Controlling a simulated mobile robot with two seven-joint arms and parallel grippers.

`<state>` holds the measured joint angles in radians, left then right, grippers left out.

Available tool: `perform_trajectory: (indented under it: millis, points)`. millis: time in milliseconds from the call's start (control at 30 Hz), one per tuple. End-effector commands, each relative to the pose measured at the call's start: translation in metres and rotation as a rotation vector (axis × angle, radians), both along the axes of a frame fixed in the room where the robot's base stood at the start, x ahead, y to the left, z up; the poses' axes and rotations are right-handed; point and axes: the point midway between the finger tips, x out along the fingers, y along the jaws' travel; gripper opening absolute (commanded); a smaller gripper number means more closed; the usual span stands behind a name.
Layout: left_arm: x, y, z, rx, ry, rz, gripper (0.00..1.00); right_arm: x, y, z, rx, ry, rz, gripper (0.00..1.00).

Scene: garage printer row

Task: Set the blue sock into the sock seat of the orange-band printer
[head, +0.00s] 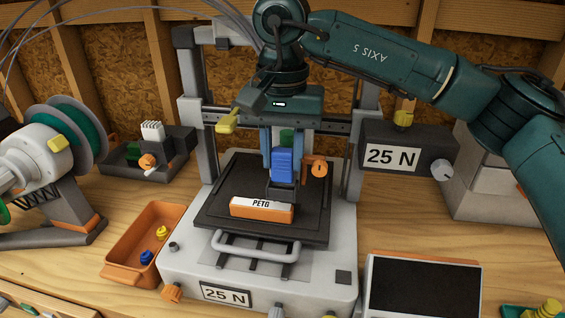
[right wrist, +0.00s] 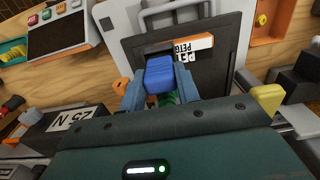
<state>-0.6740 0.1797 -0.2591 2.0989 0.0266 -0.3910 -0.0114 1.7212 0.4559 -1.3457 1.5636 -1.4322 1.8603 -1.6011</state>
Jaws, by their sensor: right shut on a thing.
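The blue sock (head: 282,167) is held upright between the fingers of my right gripper (head: 281,158), over the printer's dark bed (head: 224,188). Just below it is a small dark block (head: 282,190), which may be the sock seat; I cannot tell whether they touch. Beside it lies an orange block (head: 262,210) with a white PETG label. The right wrist view also shows the sock (right wrist: 159,73) between my blue-grey fingertips, near the PETG block (right wrist: 194,44). A green part (head: 287,136) shows above the sock. My left gripper is not in view.
An orange bracket (head: 316,167) stands close right of the sock. The printer's grey uprights (head: 190,110) flank my gripper. An orange tray (head: 128,270) with small blue and yellow parts is at left. A dark-screened panel (head: 424,287) is at front right.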

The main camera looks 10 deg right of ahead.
Motion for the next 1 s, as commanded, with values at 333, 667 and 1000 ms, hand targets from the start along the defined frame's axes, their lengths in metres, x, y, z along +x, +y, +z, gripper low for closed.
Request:
perform_trajectory:
  millis: [333, 667, 1000]
  points:
    - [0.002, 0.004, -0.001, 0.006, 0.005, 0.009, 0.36, 0.000, 0.000, -0.023, 0.001, 0.000, -0.001, 0.07]
    - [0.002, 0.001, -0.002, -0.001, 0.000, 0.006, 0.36, 0.000, 0.000, -0.027, 0.001, 0.000, -0.001, 0.42]
    - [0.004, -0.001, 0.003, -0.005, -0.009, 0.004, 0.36, 0.000, 0.000, -0.026, 0.001, 0.000, 0.000, 0.54]
